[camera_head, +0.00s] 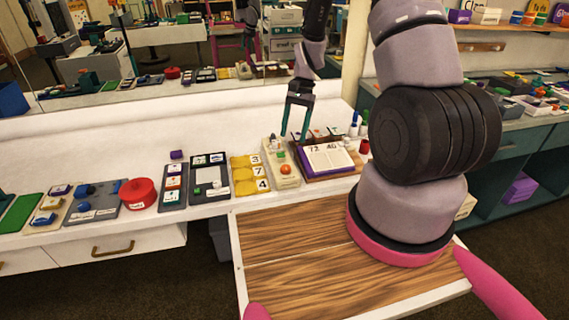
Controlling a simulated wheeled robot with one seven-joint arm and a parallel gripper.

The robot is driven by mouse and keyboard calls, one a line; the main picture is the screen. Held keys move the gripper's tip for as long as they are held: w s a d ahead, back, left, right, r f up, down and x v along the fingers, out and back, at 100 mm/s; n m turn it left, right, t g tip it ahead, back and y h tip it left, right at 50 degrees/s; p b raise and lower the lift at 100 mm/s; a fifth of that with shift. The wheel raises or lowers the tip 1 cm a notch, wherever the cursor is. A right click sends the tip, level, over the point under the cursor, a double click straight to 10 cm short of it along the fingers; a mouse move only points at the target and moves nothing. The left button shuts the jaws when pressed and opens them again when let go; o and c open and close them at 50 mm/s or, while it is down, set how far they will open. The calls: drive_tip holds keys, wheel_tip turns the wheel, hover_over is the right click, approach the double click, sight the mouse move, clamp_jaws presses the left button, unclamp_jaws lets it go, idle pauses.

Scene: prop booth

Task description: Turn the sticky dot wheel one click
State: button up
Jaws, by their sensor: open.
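My gripper (295,137) is open, pointing down over the white counter, with nothing seen between its fingers. Below it is a beige device (281,182) with a round orange part (285,169). An open book-like display (327,160) in a purple frame with black characters stands just right of it. A red round thing (138,194) with a small white label lies farther left on the counter. I cannot tell for sure which of these is the sticky dot wheel; no dots can be made out at this size.
A yellow number board (250,175), a grey board (209,178) and a blue-grey board (98,201) line the white counter (60,145). Small bottles (358,125) and a red cup (364,147) stand at right. A mirror (180,50) behind reflects the booth.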

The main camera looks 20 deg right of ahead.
sight(286, 166)
drive_tip(key=x, duration=1)
drive_tip(key=shift+a+f, duration=0.1)
drive_tip(key=shift+f, duration=0.1)
clamp_jaws()
drive_tip(key=shift+n, duration=0.3)
